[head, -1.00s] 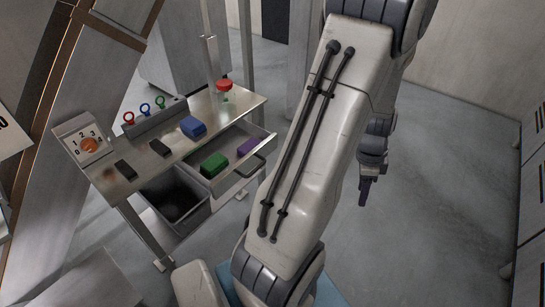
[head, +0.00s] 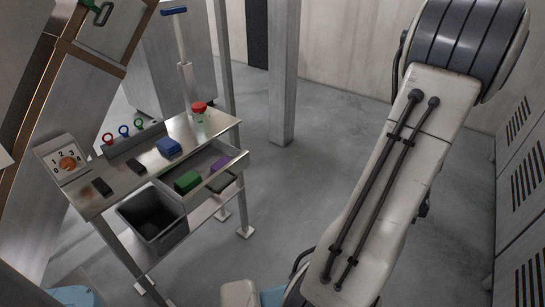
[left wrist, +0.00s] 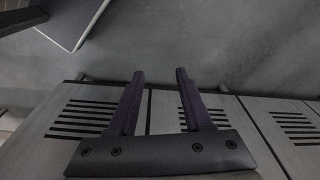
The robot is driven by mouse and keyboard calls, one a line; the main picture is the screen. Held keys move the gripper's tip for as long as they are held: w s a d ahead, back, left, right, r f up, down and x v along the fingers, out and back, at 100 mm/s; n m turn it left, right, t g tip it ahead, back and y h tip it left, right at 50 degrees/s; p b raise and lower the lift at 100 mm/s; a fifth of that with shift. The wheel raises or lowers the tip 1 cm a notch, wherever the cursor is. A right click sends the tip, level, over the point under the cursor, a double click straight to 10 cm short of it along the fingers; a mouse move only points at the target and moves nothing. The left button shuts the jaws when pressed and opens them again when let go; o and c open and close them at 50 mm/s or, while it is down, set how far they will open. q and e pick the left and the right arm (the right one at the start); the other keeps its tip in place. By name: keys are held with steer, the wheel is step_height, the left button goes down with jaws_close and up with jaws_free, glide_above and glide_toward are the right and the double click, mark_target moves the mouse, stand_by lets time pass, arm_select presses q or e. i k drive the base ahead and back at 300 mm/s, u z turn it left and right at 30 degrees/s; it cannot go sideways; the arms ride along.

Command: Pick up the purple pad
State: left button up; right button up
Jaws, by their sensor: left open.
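The purple pad (head: 220,166) lies in the open drawer (head: 205,158) of the metal workbench, at the left of the head view. A green pad (head: 187,181) lies in the same drawer, nearer to me. A blue pad (head: 168,146) rests on the bench top. My left gripper (left wrist: 160,75) is open and empty in the left wrist view, with vented cabinets below and grey floor beyond its fingers. The purple pad is not in that view. A large arm link of mine fills the right of the head view. My right gripper is not visible.
The bench top (head: 124,176) carries a dial box (head: 62,160), two dark blocks, a rack with coloured rings and a red-topped jar (head: 199,115). A grey bin (head: 153,222) sits under the bench. Vented lockers (head: 524,190) line the right. The floor between is clear.

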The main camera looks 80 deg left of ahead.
mark_target(224, 161)
steer(key=u, duration=0.35)
steer(key=i, duration=1)
steer(key=u, duration=1.5)
steer(key=i, duration=0.65)
steer(key=u, duration=0.85)
